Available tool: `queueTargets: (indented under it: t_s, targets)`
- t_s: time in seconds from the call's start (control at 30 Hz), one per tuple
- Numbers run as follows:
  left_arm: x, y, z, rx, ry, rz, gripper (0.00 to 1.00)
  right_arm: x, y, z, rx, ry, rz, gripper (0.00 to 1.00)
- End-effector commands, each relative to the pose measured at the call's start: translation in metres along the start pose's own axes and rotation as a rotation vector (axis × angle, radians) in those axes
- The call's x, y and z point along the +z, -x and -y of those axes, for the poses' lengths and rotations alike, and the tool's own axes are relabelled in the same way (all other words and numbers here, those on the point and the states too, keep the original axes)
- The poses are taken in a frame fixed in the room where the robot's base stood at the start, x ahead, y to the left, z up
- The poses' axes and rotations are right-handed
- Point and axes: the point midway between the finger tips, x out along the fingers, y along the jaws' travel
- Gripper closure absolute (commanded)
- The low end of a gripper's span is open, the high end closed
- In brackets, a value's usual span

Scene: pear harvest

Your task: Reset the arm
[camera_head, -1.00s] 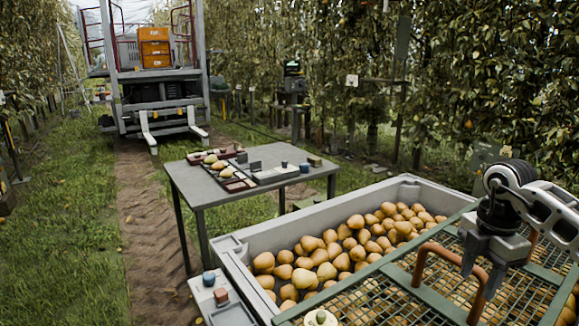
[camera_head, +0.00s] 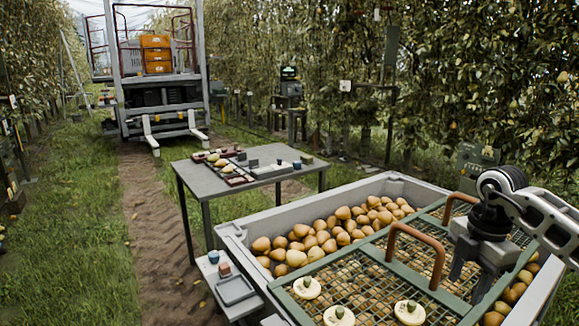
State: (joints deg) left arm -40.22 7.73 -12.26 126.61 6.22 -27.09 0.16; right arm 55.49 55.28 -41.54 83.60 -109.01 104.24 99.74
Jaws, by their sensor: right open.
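My right gripper (camera_head: 467,284) is at the right, with its fingers pointing down over the green-framed mesh grate (camera_head: 350,292). It is open, and I see nothing between its fingers. It is to the right of the grate's near brown handle (camera_head: 436,258); the far handle (camera_head: 460,199) stands behind it. I cannot tell whether the fingertips touch the mesh. The grate lies over part of a grey bin (camera_head: 310,203) full of yellow-brown pears (camera_head: 318,237). My left gripper is not in view.
Pale round discs with green knobs (camera_head: 338,316) sit on the grate's near side. A small side shelf (camera_head: 237,308) holds a tray and small blocks. A grey table (camera_head: 212,184) with trays stands behind. A lift platform (camera_head: 165,95) carries orange crates. Grass lies left.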

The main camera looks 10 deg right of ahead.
Motion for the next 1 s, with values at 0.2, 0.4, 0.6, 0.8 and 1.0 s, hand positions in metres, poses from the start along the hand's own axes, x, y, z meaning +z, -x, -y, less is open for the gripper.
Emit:
queueTargets:
  t_s: [0.2, 0.4, 0.6, 0.8, 1.0]
  targets:
    - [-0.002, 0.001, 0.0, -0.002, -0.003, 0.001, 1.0, -0.054, -0.027, -0.009, 0.056, 0.161, -0.168, 0.56]
    - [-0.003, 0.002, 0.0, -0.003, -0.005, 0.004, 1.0, -0.118, -0.05, -0.012, 0.144, 0.316, -0.381, 0.56]
    - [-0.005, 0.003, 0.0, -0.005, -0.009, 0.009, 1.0, -0.226, -0.061, -0.002, 0.34, 0.465, -0.768, 0.56]
    - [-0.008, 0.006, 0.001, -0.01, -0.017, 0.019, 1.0, -0.331, -0.014, 0.013, 0.832, 0.227, -1.334, 0.56]
    - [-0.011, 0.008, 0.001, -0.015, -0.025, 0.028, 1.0, -0.297, -0.024, 0.016, 1.128, -0.558, -1.354, 0.56]
